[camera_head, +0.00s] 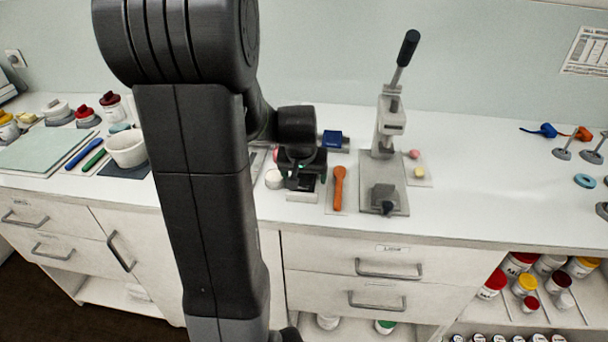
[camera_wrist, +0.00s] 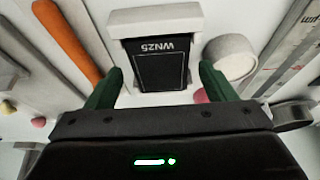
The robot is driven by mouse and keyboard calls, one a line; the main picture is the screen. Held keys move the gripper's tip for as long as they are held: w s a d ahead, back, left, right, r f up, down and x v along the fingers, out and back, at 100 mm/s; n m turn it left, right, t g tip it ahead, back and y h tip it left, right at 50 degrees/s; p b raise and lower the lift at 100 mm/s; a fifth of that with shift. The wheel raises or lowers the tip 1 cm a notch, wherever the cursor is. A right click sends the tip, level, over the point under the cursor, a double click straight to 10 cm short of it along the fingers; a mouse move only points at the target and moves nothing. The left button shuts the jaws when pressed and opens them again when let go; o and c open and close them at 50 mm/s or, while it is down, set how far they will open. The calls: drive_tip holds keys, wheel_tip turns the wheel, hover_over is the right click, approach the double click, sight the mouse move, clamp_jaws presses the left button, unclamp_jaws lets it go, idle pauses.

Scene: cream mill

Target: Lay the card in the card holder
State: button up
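The card (camera_wrist: 162,66) is black with white lettering that reads upside down in the wrist view. It sits against a pale block with a raised bar (camera_wrist: 155,20), which looks like the card holder; its light base also shows in the head view (camera_head: 301,197). I cannot tell whether the card is fully seated. My gripper (camera_wrist: 160,72) has its two green fingers apart, one on each side of the card, with a visible gap to each edge. In the head view my gripper (camera_head: 303,178) is just above the holder and partly hides it.
An orange-handled tool (camera_head: 339,188) lies right of the holder, with a lever press (camera_head: 388,140) beyond it. A white round dish (camera_head: 274,178) stands close on the left. A blue block (camera_head: 332,139) is behind.

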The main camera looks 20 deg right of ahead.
drive_tip(key=v, duration=1.3)
drive_tip(key=shift+r, duration=0.4)
drive_tip(key=shift+s, duration=0.15)
drive_tip(key=x, duration=1.3)
drive_tip(key=shift+f, duration=0.4)
drive_tip(key=shift+w+r, duration=0.15)
drive_tip(key=shift+w, duration=0.05)
